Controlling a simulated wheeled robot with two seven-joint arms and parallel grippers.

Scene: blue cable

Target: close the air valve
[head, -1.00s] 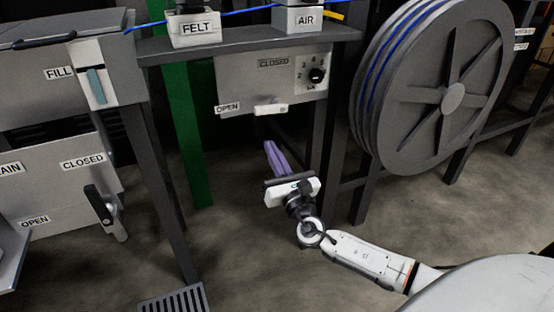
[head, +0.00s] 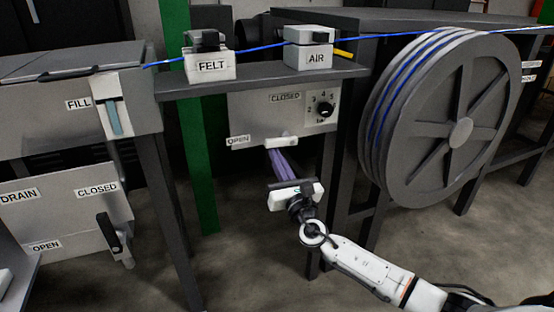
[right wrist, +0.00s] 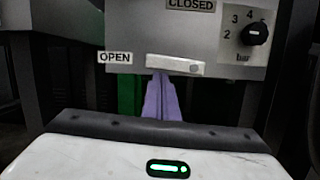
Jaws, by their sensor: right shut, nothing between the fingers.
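The air valve's grey panel (head: 250,115) hangs below the shelf that carries the AIR block. It has a CLOSED label (head: 286,98) at its top and an OPEN label (head: 238,141) at its lower left. The white valve handle (head: 281,142) lies about level at the panel's bottom edge, beside OPEN; it also shows in the right wrist view (right wrist: 175,65). My right gripper (head: 276,152) has its purple fingers shut and empty. The fingertips (right wrist: 160,76) are just below the handle; I cannot tell whether they touch it. My left gripper is out of view.
A dial (head: 325,109) sits on the panel's right side. The AIR block (head: 309,59) and FELT block (head: 211,66) stand on the shelf above, with a blue cable. A large cable reel (head: 436,150) stands to the right. A dark table leg (head: 327,185) stands close right of my gripper.

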